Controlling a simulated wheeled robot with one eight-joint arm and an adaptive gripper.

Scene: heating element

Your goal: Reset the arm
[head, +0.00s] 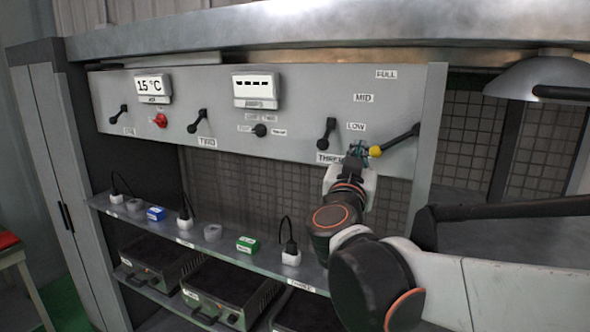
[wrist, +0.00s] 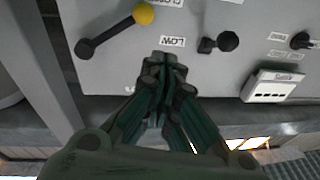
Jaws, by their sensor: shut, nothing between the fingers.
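My gripper (head: 357,150) is raised in front of the right part of the grey control panel (head: 215,90), close to the lever with the yellow knob (head: 376,152). In the wrist view my gripper (wrist: 168,65) has its fingers together with nothing between them. There the yellow knob (wrist: 144,14) is up and left of the fingertips, apart from them in the picture. The lever's black arm slants from the knob, close to the LOW label (wrist: 172,42). Whether the fingertips touch the panel is unclear.
The panel carries black levers (head: 199,121), a red knob (head: 160,121) and two displays, one reading 15 °C (head: 151,87). Below, a shelf (head: 215,246) holds plugs and small blocks. A grey lamp-like hood (head: 540,78) is at the right.

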